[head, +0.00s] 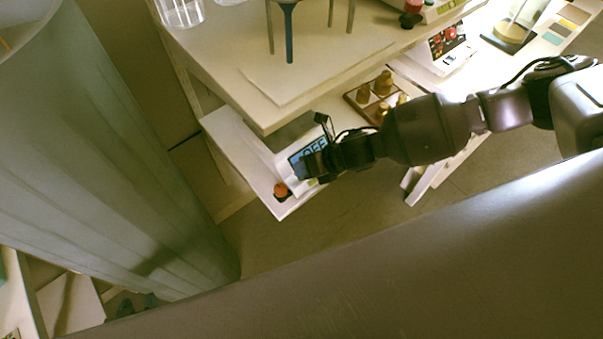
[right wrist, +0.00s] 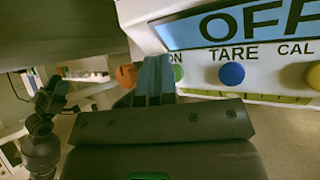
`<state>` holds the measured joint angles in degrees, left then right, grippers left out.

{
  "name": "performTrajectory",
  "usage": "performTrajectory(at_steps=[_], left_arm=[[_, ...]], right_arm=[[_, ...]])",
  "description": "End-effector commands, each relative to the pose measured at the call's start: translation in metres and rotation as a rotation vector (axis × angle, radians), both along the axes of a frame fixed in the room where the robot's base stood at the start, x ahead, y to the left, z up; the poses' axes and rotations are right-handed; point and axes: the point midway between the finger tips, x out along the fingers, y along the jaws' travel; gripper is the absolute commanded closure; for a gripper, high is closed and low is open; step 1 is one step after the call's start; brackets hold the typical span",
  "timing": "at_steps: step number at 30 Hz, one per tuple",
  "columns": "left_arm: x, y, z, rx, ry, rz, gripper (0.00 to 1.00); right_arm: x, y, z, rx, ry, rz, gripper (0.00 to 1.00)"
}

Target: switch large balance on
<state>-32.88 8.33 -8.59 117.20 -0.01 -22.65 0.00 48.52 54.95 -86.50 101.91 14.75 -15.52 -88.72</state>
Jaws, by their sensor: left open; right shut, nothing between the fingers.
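The large balance (head: 290,163) is a white device on the low shelf, and its blue display (right wrist: 235,24) reads OFF. Its front also shows in the right wrist view (right wrist: 200,60), with a green button (right wrist: 178,73) marked ON, partly hidden by my fingers, and a blue TARE button (right wrist: 232,74). My right gripper (right wrist: 154,65) is shut and empty, its fingertips just left of the green button; I cannot tell whether they touch. In the head view it (head: 308,168) covers part of the balance. My left gripper (right wrist: 52,88) appears small at the left of the right wrist view, open and empty.
An orange-topped object (head: 281,190) stands at the shelf's front corner, close to the balance; orange also shows beside my fingers (right wrist: 126,75). Brown weights in a wooden block (head: 378,88) stand behind my right arm. A higher tabletop (head: 225,65) overhangs the shelf. Floor is clear in front.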

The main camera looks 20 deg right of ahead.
Motion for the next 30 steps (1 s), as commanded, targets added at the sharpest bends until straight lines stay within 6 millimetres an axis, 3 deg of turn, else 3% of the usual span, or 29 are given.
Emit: performTrajectory(at_steps=[30], left_arm=[[0.005,0.000,0.017,0.001,-0.022,-0.001,0.57]], right_arm=[[0.000,0.000,0.011,-0.001,-0.001,0.000,1.00]])
